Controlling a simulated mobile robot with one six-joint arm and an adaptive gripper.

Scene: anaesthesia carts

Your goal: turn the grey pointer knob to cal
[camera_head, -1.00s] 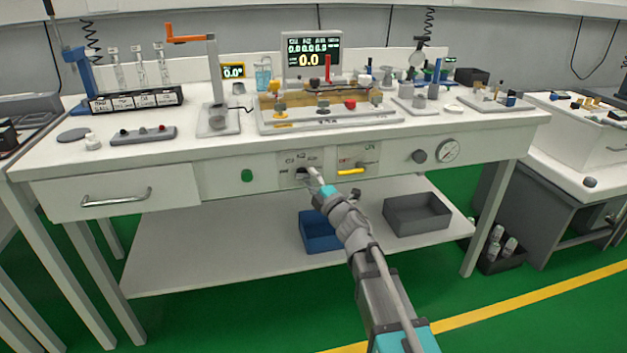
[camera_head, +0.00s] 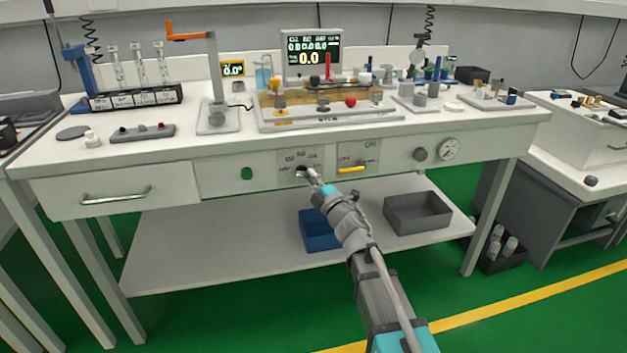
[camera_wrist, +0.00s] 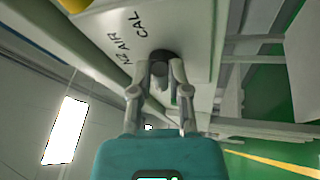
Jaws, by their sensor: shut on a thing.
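The grey pointer knob (camera_wrist: 161,55) sits on a white panel (camera_wrist: 190,25) marked N2, AIR and CAL in the wrist view. My gripper (camera_wrist: 160,72) is shut on the knob, with one finger on each side. The fingers hide part of the knob, and I cannot tell which mark its pointer faces. In the head view the panel (camera_head: 285,172) is on the front of the bench, and my gripper (camera_head: 308,177) reaches it from below right. The knob is mostly hidden there.
A panel with a yellow lever (camera_head: 351,169) is just right of the knob's panel. A green button (camera_head: 246,174) is to its left. A dark round knob (camera_head: 420,155) and a gauge (camera_head: 449,150) are further right. Blue (camera_head: 318,240) and grey (camera_head: 415,225) bins stand on the shelf below.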

